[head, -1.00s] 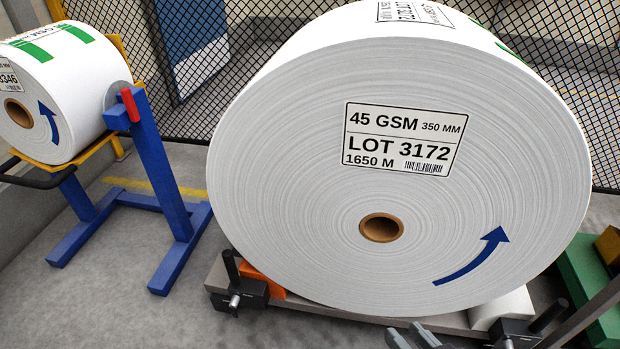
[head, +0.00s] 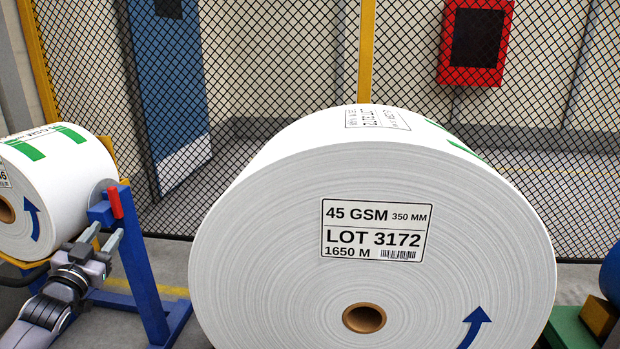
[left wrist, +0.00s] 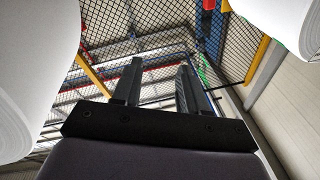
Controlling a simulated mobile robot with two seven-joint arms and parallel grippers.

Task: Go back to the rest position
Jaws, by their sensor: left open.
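My left gripper (head: 104,238) is at the left of the head view, raised in front of the blue stand. Its two fingers are apart with nothing between them. In the left wrist view the open fingers (left wrist: 160,75) point up, with mesh fence and roof beams beyond. The large white paper roll (head: 290,270), labelled LOT 3172, fills the middle of the head view; its lower part is cut off. My right gripper is not in view.
A smaller white roll (head: 65,175) sits on the blue stand (head: 148,285) close to my left gripper. A mesh fence (head: 285,90) with a yellow post (head: 367,60) stands behind. A red box (head: 475,75) is beyond it. A green block (head: 570,328) is at lower right.

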